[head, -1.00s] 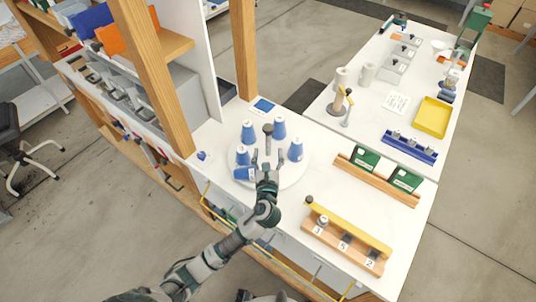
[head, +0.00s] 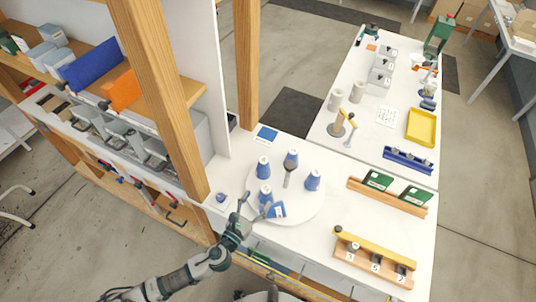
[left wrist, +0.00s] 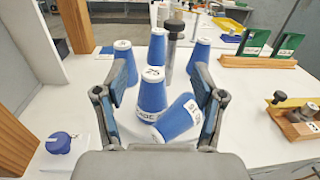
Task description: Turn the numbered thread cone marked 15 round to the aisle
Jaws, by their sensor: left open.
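Several blue thread cones with pale tops stand on a round white turntable (head: 305,207) around a grey central post (head: 288,176). One upright cone (head: 265,195) is nearest my left gripper; in the left wrist view this cone (left wrist: 153,92) appears between the fingers, its top number looking like 25 or 15. A tipped blue cone (head: 276,211) leans beside it; its pale printed label (left wrist: 195,111) is too small to read surely. My left gripper (head: 256,205) is open and empty at the turntable's near left edge. My right gripper is not in view.
A wooden post (head: 155,95) and shelving stand left of the turntable. A small blue round item (head: 220,198) lies near the left edge. A numbered wooden rack (head: 374,260) and green boxes (head: 378,180) are at the right. Bare table lies between.

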